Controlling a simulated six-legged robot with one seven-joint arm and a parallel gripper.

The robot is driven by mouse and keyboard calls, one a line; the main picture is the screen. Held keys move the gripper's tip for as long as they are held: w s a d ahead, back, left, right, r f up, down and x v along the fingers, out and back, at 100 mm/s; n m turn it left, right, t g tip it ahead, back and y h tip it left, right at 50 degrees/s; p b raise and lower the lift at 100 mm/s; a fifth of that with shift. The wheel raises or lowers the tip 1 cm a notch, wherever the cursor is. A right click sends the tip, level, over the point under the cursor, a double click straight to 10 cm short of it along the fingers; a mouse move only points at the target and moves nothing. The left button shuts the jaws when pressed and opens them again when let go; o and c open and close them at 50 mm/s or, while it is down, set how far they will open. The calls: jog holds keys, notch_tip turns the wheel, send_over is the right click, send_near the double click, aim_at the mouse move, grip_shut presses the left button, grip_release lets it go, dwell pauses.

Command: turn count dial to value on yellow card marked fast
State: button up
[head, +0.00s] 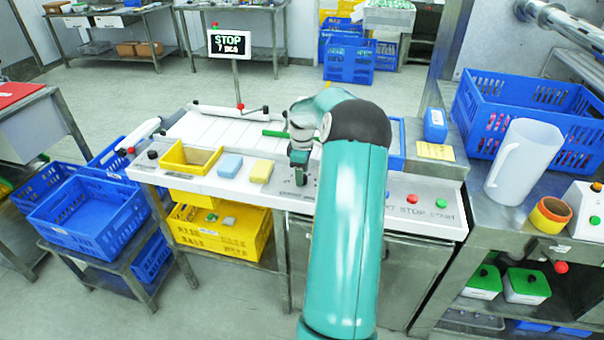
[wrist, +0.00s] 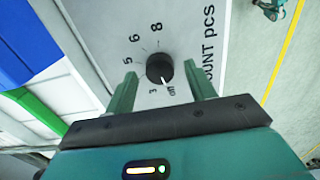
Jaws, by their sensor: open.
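The count dial (wrist: 159,67) is a round black knob on a white panel with the words "COUNT pcs". Around it are 3, 5, 6, 8 and OFF; its white pointer line points towards OFF. My gripper (wrist: 160,70) is open, with one green finger on each side of the knob; I cannot tell whether they touch it. In the head view my gripper (head: 298,160) reaches down to the panel and hides the dial. A yellow card (head: 436,152) lies right of my arm; its writing is too small to read.
A display (head: 229,43) reads "STOP 7 pcs". A red button (head: 412,199) and a green button (head: 441,203) sit on the panel. A blue sponge (head: 230,165), a yellow sponge (head: 261,171) and a yellow tray (head: 190,158) stand to the left. A clear jug (head: 523,160) stands right.

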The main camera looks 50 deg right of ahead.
jog(key=shift+f, duration=0.4)
jog(key=c, duration=1)
